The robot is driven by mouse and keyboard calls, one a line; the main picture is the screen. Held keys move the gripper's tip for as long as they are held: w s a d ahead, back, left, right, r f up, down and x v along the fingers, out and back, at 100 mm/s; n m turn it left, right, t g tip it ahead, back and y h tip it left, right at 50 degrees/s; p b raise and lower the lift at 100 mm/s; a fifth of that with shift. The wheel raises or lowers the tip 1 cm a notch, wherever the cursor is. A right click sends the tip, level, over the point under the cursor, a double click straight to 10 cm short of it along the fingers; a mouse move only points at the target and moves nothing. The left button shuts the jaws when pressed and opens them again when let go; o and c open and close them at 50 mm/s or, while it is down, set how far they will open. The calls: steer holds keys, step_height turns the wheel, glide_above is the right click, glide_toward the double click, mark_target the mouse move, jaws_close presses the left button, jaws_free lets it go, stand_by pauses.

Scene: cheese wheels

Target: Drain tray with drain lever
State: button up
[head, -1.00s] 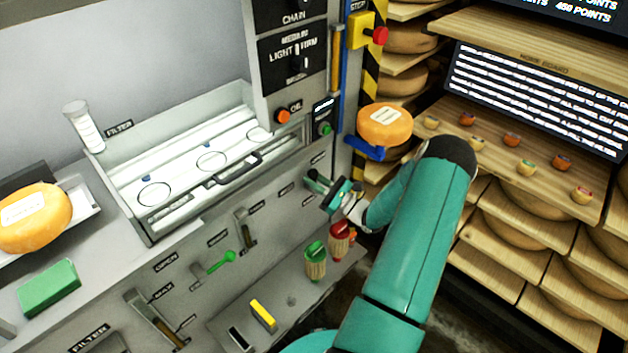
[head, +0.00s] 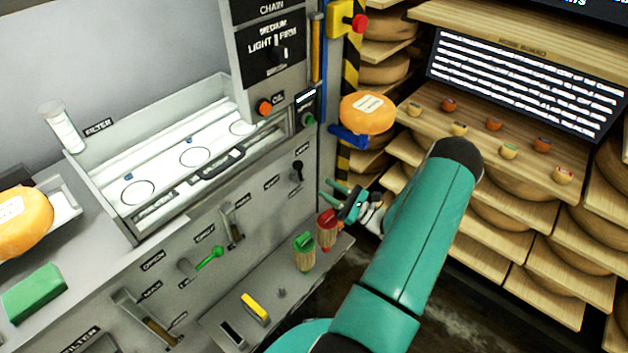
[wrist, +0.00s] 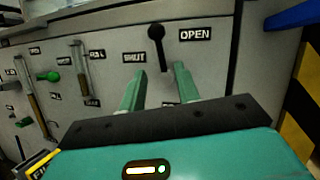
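The tray (head: 150,226) is a long metal trough on the left with a pale white inside and several ring outlines. I cannot tell whether it holds liquid. A small black lever with a round knob (wrist: 156,32) stands nearly upright on the grey panel, between a SHUT label on its left and an OPEN label on its right. It also shows in the head view (head: 298,168). My gripper (head: 328,190) is open and empty, in front of the panel and to the lower right of the lever. In the wrist view its fingers (wrist: 159,75) point up, apart, below the knob.
Other levers, including a green-handled one (head: 210,257), sit left on the panel. Green (head: 304,250) and red (head: 326,230) topped pots stand on a low ledge below. A cheese wheel (head: 367,113) rests on a blue holder (head: 348,137) at right, before wooden shelves.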

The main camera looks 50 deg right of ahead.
steer(key=v, duration=0.3)
stand_by(0.5)
